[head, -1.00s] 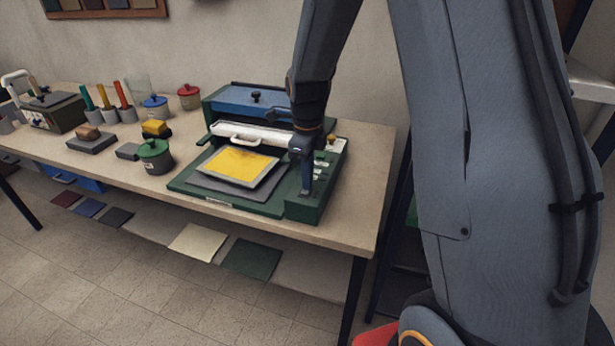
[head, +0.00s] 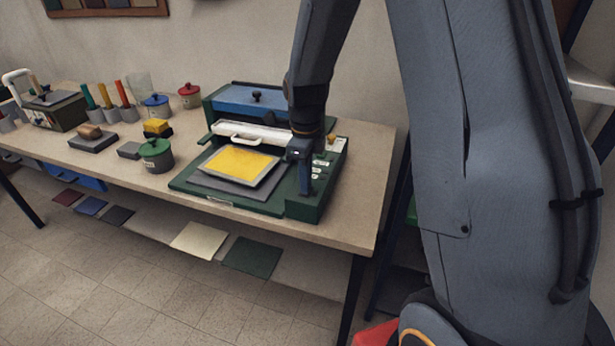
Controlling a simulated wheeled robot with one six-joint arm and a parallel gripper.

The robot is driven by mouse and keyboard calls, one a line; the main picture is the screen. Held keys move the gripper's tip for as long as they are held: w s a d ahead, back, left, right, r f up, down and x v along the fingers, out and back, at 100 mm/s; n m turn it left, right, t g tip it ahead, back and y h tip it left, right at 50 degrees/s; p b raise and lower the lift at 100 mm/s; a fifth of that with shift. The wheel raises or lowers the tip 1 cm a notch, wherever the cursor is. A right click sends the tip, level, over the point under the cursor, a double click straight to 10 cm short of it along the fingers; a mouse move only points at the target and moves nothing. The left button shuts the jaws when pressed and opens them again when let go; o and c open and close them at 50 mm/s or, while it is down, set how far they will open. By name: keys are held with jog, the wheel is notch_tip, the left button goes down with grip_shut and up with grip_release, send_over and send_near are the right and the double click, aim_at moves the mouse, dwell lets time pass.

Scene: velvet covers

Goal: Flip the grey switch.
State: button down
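A green press-like machine (head: 235,202) stands on the table, with a blue back part and a white bar with a handle. Its right side is a green control panel (head: 325,185) with small pale labels and a yellow-topped knob (head: 331,139). My gripper (head: 305,190) points down over the left part of this panel, its tip at or just above the surface. I cannot tell whether it touches. The grey switch cannot be made out; my gripper covers part of the panel. The fingers look like one narrow dark shape, so their opening is unclear.
A yellow sheet in a grey frame (head: 263,179) lies on the machine, left of my gripper. A green-lidded pot (head: 156,156), a grey block and other pots stand further left. The table's right end (head: 372,200) is bare.

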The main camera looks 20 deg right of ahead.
jog(key=shift+s, duration=0.1)
jog(key=shift+r+p, duration=0.3)
jog(key=shift+p, duration=0.05)
notch_tip(320, 180, up, 13)
jog(key=shift+r+b, duration=0.2)
jog(key=shift+b, duration=0.15)
jog(key=shift+w+f+b, duration=0.1)
jog(key=shift+w+b, duration=0.1)
jog(key=shift+b, duration=0.25)
jog(key=w+b, duration=0.1)
jog(key=b, duration=0.3)
jog(key=shift+d, duration=0.4)
jog(key=shift+r, duration=0.2)
